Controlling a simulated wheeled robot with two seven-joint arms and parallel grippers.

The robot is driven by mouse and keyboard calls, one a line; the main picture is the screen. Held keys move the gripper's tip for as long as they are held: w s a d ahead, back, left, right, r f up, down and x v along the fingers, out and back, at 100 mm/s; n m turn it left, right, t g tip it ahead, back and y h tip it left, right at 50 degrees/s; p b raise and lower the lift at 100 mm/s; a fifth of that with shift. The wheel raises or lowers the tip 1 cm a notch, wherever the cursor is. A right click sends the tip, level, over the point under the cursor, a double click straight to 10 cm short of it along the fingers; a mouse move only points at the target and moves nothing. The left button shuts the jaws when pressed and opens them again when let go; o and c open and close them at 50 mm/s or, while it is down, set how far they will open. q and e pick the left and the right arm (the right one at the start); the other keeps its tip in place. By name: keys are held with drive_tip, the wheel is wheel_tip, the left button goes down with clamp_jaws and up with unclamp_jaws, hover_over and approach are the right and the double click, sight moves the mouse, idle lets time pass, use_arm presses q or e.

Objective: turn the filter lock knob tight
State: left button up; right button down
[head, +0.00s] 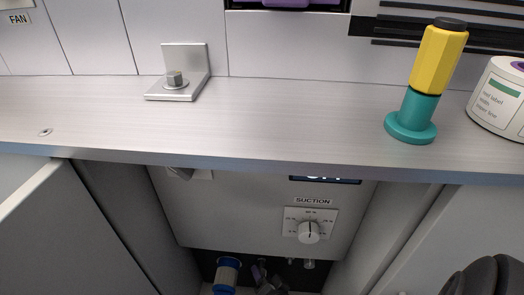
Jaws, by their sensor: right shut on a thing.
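My right gripper (268,280) shows as a small dark shape low in the open cabinet, at the bottom edge of the head view. It is shut on what appears to be the filter lock knob, which is mostly hidden by the fingers and shadow. A blue and white cylinder (227,274), likely the filter, stands just left of the gripper, partly cut off by the frame. I cannot tell how far the knob is turned. My left gripper is out of view.
The counter (270,125) overhangs the cabinet. Above the gripper is a panel with a white suction dial (308,232). A cabinet door (50,225) stands open at left. A yellow and teal tool (437,75), a metal bracket (185,65) and a labelled roll (497,98) are on the counter.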

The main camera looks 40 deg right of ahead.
drive_tip(key=shift+f, duration=0.1)
drive_tip(key=shift+s+m+t, duration=0.1)
drive_tip(key=shift+m+t, duration=0.4)
drive_tip(key=c, duration=0.7)
unclamp_jaws()
drive_tip(key=shift+f, duration=0.1)
drive_tip(key=o, duration=0.5)
drive_tip(key=shift+m, duration=0.3)
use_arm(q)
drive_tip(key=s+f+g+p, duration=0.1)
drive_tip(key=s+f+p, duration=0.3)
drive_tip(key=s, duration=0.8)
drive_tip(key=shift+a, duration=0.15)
use_arm(e)
drive_tip(key=v, duration=0.9)
drive_tip(key=shift+s+d, duration=0.1)
drive_tip(key=shift+s, duration=0.35)
